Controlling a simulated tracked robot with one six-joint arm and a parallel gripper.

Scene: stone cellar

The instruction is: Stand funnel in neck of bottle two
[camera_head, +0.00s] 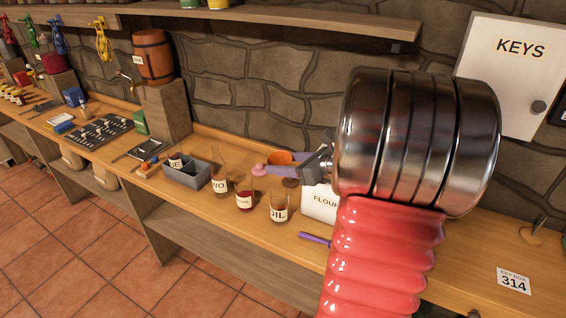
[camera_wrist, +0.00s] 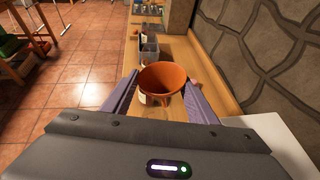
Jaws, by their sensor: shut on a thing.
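My gripper (camera_head: 262,170) is shut on the orange funnel (camera_head: 280,157) and holds it above the bench. In the wrist view the funnel (camera_wrist: 163,84) sits wide mouth up between the two purple fingers. Its spout is mostly hidden. Bottle two (camera_head: 219,186), a clear bottle whose label reads "WO" in part, stands upright on the bench to the left of my gripper, beside a grey bin. The funnel is apart from it. In the wrist view I cannot make out bottle two clearly.
The grey bin (camera_head: 186,172) holds a bottle with a partly seen label. The stone wall (camera_head: 250,90) rises behind.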

